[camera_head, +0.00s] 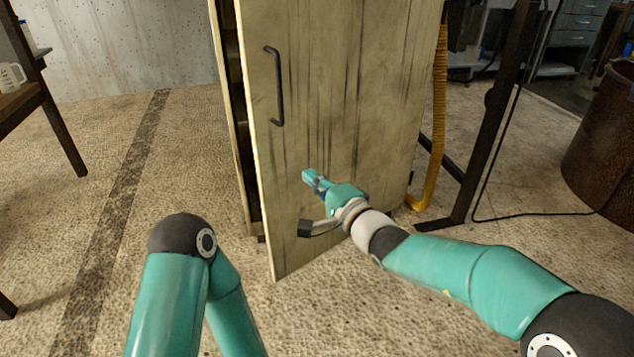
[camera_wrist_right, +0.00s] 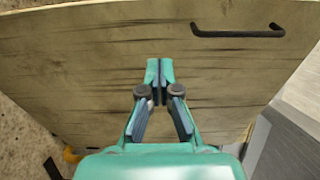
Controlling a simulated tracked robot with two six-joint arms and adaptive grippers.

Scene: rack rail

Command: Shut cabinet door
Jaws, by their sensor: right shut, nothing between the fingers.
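The cabinet door (camera_head: 340,110) is a tall pale wooden panel with dark streaks. It stands ajar, with a dark gap and shelf edges showing along its left edge. A dark bar handle (camera_head: 275,87) sits upright near that left edge; it also shows in the right wrist view (camera_wrist_right: 238,33). My right gripper (camera_head: 309,177) is shut and empty, in front of the door below and right of the handle. In the right wrist view its closed fingertips (camera_wrist_right: 160,72) point at the door panel; I cannot tell whether they touch it. My left arm shows at the lower left, its gripper out of view.
A yellow corrugated hose (camera_head: 437,120) hangs right of the cabinet, beside a dark metal stand (camera_head: 490,120). A rusty barrel (camera_head: 605,150) stands at the far right. A wooden table (camera_head: 22,98) is at the left edge. The floor left of the cabinet is clear.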

